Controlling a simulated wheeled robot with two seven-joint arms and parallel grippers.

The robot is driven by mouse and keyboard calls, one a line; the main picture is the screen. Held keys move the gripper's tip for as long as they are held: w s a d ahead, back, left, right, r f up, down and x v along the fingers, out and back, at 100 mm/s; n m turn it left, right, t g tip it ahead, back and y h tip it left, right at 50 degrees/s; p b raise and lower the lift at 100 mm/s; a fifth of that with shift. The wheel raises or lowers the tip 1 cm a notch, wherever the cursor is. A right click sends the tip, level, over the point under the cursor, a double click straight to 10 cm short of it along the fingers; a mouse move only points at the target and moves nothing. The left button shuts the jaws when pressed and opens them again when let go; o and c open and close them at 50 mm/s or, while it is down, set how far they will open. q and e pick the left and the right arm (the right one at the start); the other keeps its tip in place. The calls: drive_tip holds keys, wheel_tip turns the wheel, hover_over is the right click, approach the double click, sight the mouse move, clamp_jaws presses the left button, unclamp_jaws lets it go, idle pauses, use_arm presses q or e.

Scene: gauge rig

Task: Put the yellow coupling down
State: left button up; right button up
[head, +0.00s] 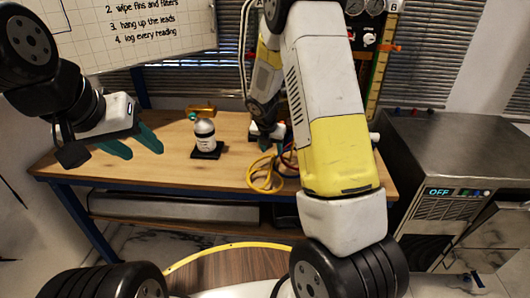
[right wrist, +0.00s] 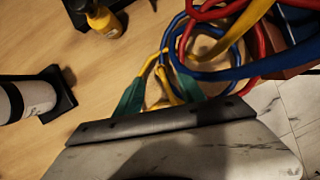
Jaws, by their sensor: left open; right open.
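Yellow hose (head: 262,182) lies in loops on the wooden bench in the head view. In the right wrist view a yellow hose (right wrist: 147,72) runs between the green fingertips of my right gripper (right wrist: 160,92), which is open. I cannot make out the yellow coupling itself for certain. The right gripper is low over the bench, mostly hidden by my arm in the head view. My left gripper (head: 138,147) is open and empty, off the bench's left part, left of the white bottle (head: 205,137).
Red hose (right wrist: 266,38) and blue hose (right wrist: 222,75) crowd the right gripper's far right side. A metal machine (head: 440,150) stands right of the bench (head: 100,165), whose left part is clear.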

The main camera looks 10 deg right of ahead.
sight(273, 156)
drive_tip(key=x, duration=0.7)
drive_tip(key=shift+f, duration=0.3)
clamp_jaws()
